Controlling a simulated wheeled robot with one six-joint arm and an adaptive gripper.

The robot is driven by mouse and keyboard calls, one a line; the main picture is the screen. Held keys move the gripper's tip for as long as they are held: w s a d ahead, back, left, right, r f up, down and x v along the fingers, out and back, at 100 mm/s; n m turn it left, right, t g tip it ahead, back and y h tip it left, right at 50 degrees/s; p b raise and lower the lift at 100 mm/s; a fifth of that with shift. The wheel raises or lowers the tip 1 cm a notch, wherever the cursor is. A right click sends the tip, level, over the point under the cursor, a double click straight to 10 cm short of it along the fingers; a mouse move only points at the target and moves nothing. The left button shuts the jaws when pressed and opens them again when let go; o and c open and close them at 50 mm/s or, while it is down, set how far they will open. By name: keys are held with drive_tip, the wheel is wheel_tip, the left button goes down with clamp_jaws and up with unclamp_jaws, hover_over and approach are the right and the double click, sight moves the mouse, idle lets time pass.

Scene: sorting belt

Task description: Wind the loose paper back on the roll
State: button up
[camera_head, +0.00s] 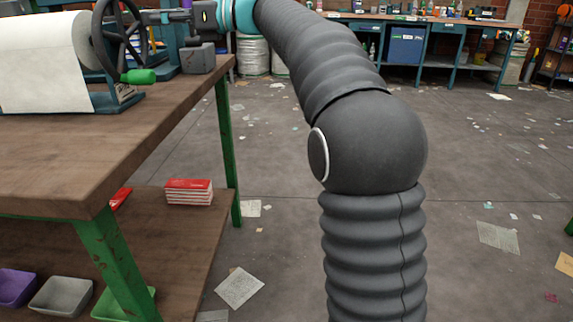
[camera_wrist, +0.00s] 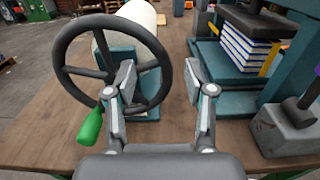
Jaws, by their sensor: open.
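The paper roll (camera_head: 90,42) lies on a teal stand at the left in the head view, with a wide white sheet (camera_head: 38,65) hanging off it to the bench top. A dark spoked hand wheel (camera_head: 118,50) with a green handle (camera_head: 138,77) is at the roll's near end. In the wrist view the wheel (camera_wrist: 65,70) stands at left, its handle (camera_wrist: 91,127) at lower left, and the roll (camera_wrist: 140,14) shows behind it. Contact cannot be told.
A teal press (camera_wrist: 262,30) with a stack of books (camera_wrist: 245,48) stands right of my gripper, with a grey block (camera_wrist: 290,132) before it. The wooden bench (camera_head: 100,150) has clear front space. A lower shelf holds red books (camera_head: 188,190) and bins (camera_head: 60,297).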

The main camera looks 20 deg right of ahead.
drive_tip(key=p+v, duration=0.2)
drive_tip(key=v, duration=1.2)
drive_tip(key=s+a+f+n+h+p, duration=0.4)
drive_tip(key=s+f+n+h, duration=0.4)
drive_tip(key=s, duration=0.5)
drive_tip(key=s+d+f+n+h+p, duration=0.2)
drive_tip(key=s+f+n, duration=0.3)
drive_tip(key=s, duration=0.3)
drive_tip(key=s+d+f+n+g+h+p, duration=0.1)
drive_tip(key=s+d+f+n+h+p, duration=0.2)
drive_tip(key=s+d+f+n+h, duration=0.2)
drive_tip(key=shift+s+f+p, duration=0.3)
drive_tip(key=shift+s+f, duration=1.2)
drive_tip(key=shift+f, duration=0.15)
drive_tip(key=shift+d, duration=0.1)
